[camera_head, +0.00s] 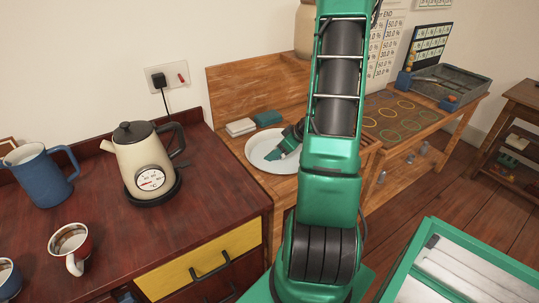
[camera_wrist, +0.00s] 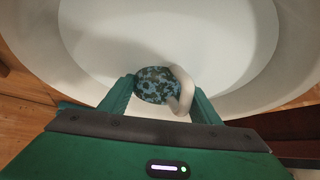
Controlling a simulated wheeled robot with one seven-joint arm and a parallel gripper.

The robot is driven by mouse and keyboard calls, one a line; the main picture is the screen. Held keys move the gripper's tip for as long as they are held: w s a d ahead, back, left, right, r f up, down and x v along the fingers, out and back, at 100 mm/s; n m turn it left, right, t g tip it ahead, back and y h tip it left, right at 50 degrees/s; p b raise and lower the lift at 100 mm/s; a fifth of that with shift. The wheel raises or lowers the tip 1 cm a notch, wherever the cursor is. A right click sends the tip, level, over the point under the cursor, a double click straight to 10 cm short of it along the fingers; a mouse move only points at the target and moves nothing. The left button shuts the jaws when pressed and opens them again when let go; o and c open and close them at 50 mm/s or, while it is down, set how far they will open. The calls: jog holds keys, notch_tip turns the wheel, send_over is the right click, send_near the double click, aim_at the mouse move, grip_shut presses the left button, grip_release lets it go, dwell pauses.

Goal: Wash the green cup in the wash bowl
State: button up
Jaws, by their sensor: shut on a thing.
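The white wash bowl (camera_head: 258,157) stands on the wooden counter in the head view, and its inside fills much of the wrist view (camera_wrist: 215,35). My gripper (camera_head: 284,150) reaches down into the bowl. In the wrist view my gripper (camera_wrist: 161,88) is shut on a small cup (camera_wrist: 153,86), with one finger on each side of it. The cup shows a mottled blue-green and dark surface and a pale handle (camera_wrist: 183,95) on its right. It is inside the bowl's outline; whether it touches the bottom I cannot tell. The cup is not distinguishable in the head view.
A cream kettle (camera_head: 145,160), a blue jug (camera_head: 40,175) and a red-and-white mug (camera_head: 72,245) stand on the dark counter at left. A pale block (camera_head: 240,127) and a teal block (camera_head: 268,118) lie behind the bowl. A grey tray (camera_head: 450,85) stands at far right.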

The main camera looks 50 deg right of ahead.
jog(key=shift+w+a, duration=0.15)
jog(key=shift+a, duration=0.5)
jog(key=shift+w+a, duration=0.15)
jog(key=shift+a, duration=0.5)
jog(key=shift+s+d, duration=0.2)
jog(key=shift+d, duration=0.7)
jog(key=shift+s+d, duration=0.25)
jog(key=shift+d, duration=0.65)
jog(key=shift+s+d, duration=0.2)
jog(key=shift+d, duration=0.7)
jog(key=shift+w+a, duration=0.2)
jog(key=shift+a, duration=0.5)
jog(key=shift+w+a, duration=0.15)
jog(key=shift+a, duration=0.55)
notch_tip(320, 180, up, 10)
jog(key=shift+s, duration=0.15)
